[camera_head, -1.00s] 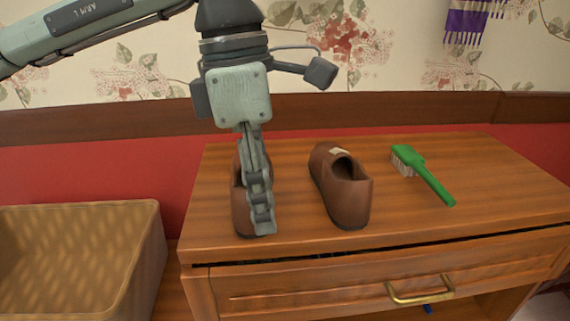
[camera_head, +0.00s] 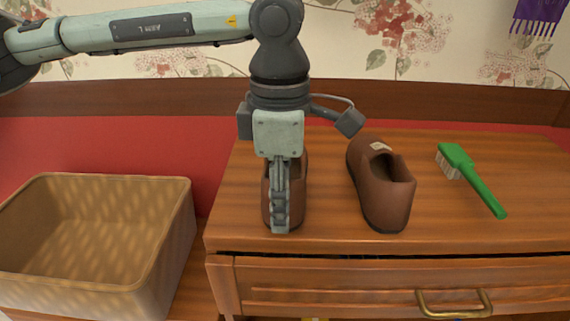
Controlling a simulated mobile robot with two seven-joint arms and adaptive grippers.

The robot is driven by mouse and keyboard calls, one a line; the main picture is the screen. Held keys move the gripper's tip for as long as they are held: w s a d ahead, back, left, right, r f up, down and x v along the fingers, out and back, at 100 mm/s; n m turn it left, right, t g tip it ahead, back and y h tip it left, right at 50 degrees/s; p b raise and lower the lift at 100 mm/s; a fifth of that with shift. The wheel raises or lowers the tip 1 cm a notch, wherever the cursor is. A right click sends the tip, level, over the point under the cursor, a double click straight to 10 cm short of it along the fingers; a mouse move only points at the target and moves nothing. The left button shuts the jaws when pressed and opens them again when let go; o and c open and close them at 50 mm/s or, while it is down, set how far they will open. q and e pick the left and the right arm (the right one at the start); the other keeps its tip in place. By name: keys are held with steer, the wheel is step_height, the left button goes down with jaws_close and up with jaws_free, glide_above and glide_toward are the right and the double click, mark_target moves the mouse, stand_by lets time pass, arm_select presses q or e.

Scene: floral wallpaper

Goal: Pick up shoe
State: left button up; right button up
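Two brown shoes stand on top of the wooden cabinet (camera_head: 325,225). The left shoe (camera_head: 298,200) is partly hidden behind my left gripper (camera_head: 280,222). The right shoe (camera_head: 385,195) stands apart from it, with a pale label inside. My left gripper points down in front of and over the left shoe, its fingers seen edge-on. I cannot tell whether they are open or closed, or whether they touch the shoe. My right gripper is not in view.
A green brush (camera_head: 475,180) lies on the cabinet at the right. An empty-looking tan bin (camera_head: 180,235) stands lower at the left. The cabinet has a drawer with a brass handle (camera_head: 455,305). A purple fringed cloth (camera_head: 538,15) hangs on the wall.

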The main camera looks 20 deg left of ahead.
arm_select(q)
steer(key=shift+c, duration=0.4)
jaws_close()
